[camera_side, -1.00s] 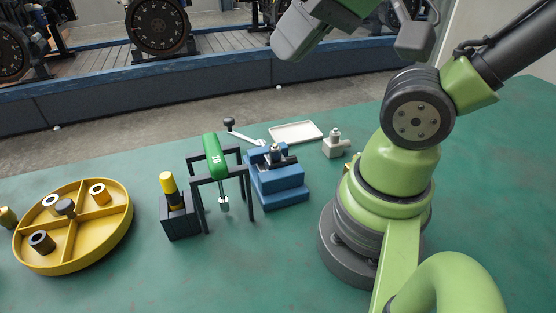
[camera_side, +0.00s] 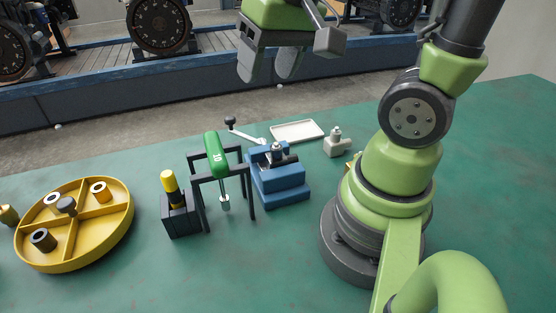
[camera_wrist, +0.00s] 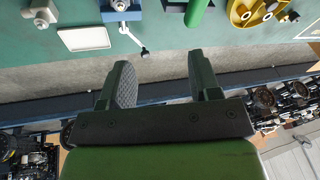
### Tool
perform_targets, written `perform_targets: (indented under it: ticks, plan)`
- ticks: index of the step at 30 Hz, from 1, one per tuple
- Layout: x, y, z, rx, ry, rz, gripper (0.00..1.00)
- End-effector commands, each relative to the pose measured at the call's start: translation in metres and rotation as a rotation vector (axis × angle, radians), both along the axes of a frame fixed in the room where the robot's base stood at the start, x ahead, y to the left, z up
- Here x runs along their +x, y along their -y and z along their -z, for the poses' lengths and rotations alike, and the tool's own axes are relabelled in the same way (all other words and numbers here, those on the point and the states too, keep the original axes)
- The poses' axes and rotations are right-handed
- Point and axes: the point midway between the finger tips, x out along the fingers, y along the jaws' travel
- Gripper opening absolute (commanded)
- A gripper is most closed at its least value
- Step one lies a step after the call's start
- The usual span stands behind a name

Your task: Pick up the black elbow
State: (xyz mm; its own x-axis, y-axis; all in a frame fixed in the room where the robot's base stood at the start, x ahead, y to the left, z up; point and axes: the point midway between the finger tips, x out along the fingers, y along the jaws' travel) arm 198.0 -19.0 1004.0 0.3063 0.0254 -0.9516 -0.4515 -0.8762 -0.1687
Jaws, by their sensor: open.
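I cannot single out a black elbow with certainty. A small dark fitting (camera_side: 282,160) lies on top of the blue vise (camera_side: 281,184), and its shape is too small to tell. My gripper (camera_side: 268,72) is high above and beyond the back edge of the green table, with its fingers apart and nothing between them. In the wrist view my gripper (camera_wrist: 164,76) is open and empty over the grey floor strip. The blue vise (camera_wrist: 121,14) shows there only at the top edge, and the dark fitting cannot be made out.
Left are a green-handled tool (camera_side: 214,155) on a dark rack, a dark block (camera_side: 181,218) with a yellow-topped tool, and a yellow divided tray (camera_side: 75,250) with bushings. The front table is clear.

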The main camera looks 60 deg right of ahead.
Motion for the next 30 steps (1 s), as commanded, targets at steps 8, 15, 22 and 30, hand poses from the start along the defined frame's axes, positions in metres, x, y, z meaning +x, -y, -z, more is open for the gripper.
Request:
perform_targets:
  ticks: [8,15,22,30]
  plan:
    - [0.019,0.040,0.067,-0.012,-0.259,0.084,0.57]
    - [0.020,0.049,0.092,-0.010,-0.318,0.097,0.57]
    - [0.019,0.049,0.124,-0.009,-0.319,0.096,0.57]
    - [0.016,0.051,0.146,-0.009,-0.319,0.097,0.57]
